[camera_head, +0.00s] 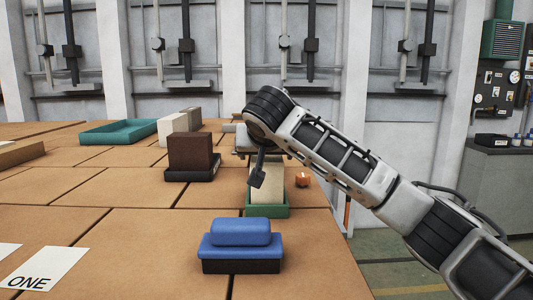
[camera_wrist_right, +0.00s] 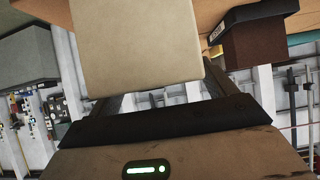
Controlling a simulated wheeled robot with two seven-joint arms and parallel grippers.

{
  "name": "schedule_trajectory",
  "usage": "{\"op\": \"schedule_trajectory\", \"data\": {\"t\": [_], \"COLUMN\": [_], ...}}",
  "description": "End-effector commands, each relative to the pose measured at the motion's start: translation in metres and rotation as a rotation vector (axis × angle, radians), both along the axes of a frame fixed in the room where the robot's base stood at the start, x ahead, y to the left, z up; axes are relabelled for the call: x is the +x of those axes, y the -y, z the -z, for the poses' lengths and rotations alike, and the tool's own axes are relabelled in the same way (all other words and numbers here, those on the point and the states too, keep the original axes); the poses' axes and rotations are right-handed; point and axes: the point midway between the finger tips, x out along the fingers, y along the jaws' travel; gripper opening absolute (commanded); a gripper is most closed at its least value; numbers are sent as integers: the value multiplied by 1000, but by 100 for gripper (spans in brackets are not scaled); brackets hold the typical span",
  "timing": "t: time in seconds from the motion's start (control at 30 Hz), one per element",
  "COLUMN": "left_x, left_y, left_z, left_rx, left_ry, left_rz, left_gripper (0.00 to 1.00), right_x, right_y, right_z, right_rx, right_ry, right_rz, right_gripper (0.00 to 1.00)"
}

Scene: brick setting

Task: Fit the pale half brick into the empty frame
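The pale half brick (camera_head: 268,196) is upright at the green frame (camera_head: 267,211), near the right edge of the table. Its lower end meets the frame's front rim in the head view; I cannot tell whether it rests on the bottom. My right gripper (camera_head: 262,174) comes down over the brick's top, with one dark finger in front of its upper left part. In the right wrist view the brick (camera_wrist_right: 135,45) fills the upper middle, hides the fingertips and appears gripped between the fingers. My left gripper is not in view.
A blue-and-black block (camera_head: 240,245) stands in front of the frame. A brown brick in a dark tray (camera_head: 192,172) stands to the left. Pale blocks (camera_head: 172,130) and a teal tray (camera_head: 118,133) are farther back. A small orange object (camera_head: 303,179) lies right of the brick.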

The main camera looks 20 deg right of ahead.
Motion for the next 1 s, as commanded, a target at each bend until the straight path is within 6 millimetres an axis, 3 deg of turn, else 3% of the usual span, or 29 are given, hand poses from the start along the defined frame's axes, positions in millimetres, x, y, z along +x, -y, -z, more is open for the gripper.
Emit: {"op": "schedule_trajectory", "data": {"t": [0.33, 0.8, 1.0], "left_x": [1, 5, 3], "left_y": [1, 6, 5], "left_z": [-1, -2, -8], "left_rx": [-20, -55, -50], "left_ry": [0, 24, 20], "left_rz": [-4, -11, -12], "left_gripper": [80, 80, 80], "right_x": [0, -88, -116], "right_y": [0, -26, -33], "right_z": [3, -58, -83], "right_rx": [-1, 1, -5], "right_ry": [-7, 1, 6], "right_rz": [1, -4, -1], "right_gripper": [83, 83, 83]}}
